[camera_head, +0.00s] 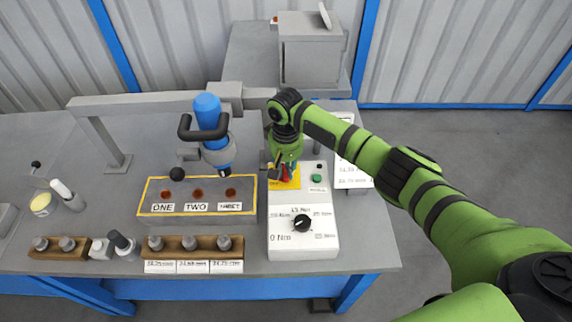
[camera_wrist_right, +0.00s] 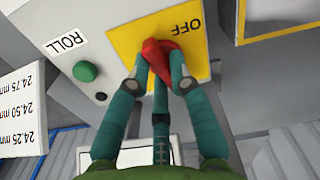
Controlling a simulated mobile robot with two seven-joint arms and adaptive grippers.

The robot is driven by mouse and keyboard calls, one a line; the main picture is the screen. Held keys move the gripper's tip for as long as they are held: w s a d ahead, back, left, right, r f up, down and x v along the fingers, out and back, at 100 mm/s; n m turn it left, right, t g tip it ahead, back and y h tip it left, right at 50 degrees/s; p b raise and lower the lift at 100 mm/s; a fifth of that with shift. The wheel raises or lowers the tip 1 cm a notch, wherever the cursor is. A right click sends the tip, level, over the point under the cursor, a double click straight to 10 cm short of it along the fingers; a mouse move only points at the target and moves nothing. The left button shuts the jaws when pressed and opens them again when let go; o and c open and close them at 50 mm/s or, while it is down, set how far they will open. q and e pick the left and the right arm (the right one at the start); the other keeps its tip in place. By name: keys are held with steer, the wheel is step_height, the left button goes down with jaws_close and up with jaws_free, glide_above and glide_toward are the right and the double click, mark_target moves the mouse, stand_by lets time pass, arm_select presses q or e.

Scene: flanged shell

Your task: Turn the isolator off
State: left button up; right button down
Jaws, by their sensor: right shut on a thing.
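The isolator is a red handle (camera_wrist_right: 160,55) on a yellow plate (camera_wrist_right: 125,42) marked OFF, seen in the right wrist view. In the head view the red handle (camera_head: 286,172) and yellow plate (camera_head: 294,184) show at the back of the grey control box (camera_head: 285,246). My right gripper (camera_wrist_right: 161,75) is shut on the red handle, with its teal fingers around it. Part of the handle is hidden by the fingers. In the head view my right gripper (camera_head: 285,165) reaches down onto the plate from above. My left gripper is not in view.
A green button (camera_head: 317,178) marked ROLL is beside the plate. The box has a black dial (camera_head: 302,223). A blue tool (camera_head: 210,125) hangs from a grey arm over the yellow-edged tray (camera_head: 148,209). Wooden racks (camera_head: 164,254) with metal pieces line the front.

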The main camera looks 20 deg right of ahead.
steer(key=n+p, duration=0.1)
steer(key=n, duration=0.2)
steer(key=shift+r+n+p, duration=0.1)
steer(key=shift+n+p, duration=0.2)
steer(key=n+p, duration=0.1)
steer(key=n, duration=0.2)
steer(key=shift+w+n, duration=0.15)
steer(key=shift+n, duration=0.15)
steer(key=n, duration=0.3)
steer(key=shift+a+n, duration=0.1)
steer(key=shift+n, duration=0.2)
steer(key=shift+w+a+n, duration=0.1)
steer(key=shift+n, duration=2.1)
steer(key=c, duration=1.1)
jaws_free()
